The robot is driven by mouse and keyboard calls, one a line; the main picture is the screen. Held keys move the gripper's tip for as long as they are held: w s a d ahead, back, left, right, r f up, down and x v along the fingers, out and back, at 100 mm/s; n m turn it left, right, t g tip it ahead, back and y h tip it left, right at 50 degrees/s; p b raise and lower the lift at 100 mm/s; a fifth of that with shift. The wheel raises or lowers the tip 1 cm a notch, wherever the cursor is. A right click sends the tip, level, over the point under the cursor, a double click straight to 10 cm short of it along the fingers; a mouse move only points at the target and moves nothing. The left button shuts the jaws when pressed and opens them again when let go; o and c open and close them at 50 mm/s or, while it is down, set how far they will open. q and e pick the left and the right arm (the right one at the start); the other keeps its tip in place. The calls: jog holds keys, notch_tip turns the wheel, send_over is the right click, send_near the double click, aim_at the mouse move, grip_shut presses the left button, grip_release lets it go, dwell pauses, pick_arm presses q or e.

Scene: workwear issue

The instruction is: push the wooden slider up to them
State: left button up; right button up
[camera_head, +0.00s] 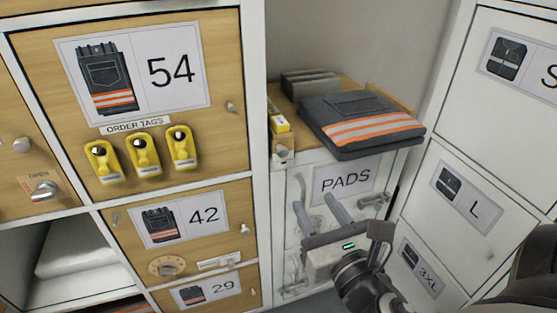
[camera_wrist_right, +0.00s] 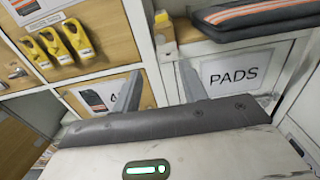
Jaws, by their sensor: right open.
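A light wooden piece (camera_head: 282,138) with a yellow label and a small metal knob stands at the left front of the open shelf. It also shows in the right wrist view (camera_wrist_right: 163,38). I cannot tell whether this or the wooden strip (camera_head: 390,97) at the shelf's right is the slider. Several thin grey items (camera_head: 308,80) stand at the back. Folded dark trousers (camera_head: 360,122) with orange bands lie in front, toward the right. My right gripper (camera_head: 322,212) is open and empty, below the shelf and before the PADS front (camera_head: 345,183). My left gripper is out of view.
Left is a wooden locker door (camera_head: 220,75) marked 54 with several yellow order tags (camera_head: 144,155). Drawers 42 (camera_head: 240,215) and 29 (camera_head: 240,285) lie below. White doors (camera_head: 475,150) flank the right. Space above the trousers is free.

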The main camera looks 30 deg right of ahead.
jog(key=p, duration=0.1)
send_near(284, 153)
jog(key=x, duration=0.8)
jog(key=shift+w, duration=0.1)
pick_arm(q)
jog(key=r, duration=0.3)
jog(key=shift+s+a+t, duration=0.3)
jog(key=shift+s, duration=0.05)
